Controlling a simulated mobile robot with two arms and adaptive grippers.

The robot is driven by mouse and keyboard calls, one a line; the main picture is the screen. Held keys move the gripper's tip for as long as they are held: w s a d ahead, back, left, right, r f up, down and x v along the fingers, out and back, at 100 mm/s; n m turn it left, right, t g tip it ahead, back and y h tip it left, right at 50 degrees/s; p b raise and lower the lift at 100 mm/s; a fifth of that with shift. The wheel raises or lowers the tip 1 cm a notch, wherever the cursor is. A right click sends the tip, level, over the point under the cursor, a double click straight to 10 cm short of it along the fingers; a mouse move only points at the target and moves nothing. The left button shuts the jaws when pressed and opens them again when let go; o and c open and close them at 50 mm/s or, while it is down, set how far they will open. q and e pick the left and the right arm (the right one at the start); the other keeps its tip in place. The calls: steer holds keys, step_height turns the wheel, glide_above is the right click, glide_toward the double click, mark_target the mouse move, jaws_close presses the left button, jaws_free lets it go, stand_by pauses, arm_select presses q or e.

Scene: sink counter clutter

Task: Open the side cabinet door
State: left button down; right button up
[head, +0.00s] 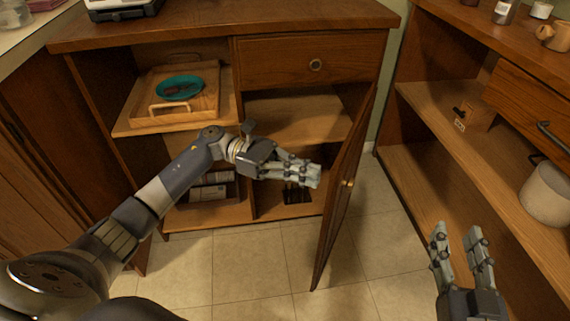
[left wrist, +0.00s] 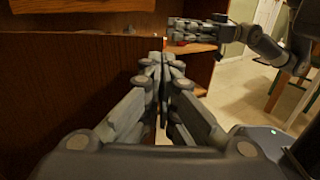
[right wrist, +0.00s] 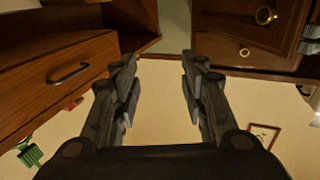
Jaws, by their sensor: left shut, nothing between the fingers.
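The wooden side cabinet door (head: 343,205) stands swung well out from the cabinet (head: 150,35), hinged at the cabinet's right side. Its small brass knob (head: 348,183) faces right, and the shelves behind it show. My left gripper (head: 318,175) is shut and empty, with its tips close to the door's inner side; I cannot tell if they touch. In the left wrist view its closed fingers (left wrist: 163,62) point along a wood panel. My right gripper (head: 461,236) is open and empty, right of the door. It also shows open in the right wrist view (right wrist: 158,65).
A tray (head: 205,105) with a teal dish (head: 179,88) sits on the upper left shelf. A drawer (head: 310,60) above the door opening is shut. A shelf unit (head: 420,165) with a white pot (head: 548,192) bounds the right. Tiled floor (head: 250,265) is clear in front.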

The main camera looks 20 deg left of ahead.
arm_select(q)
steer(key=shift+d, duration=0.9)
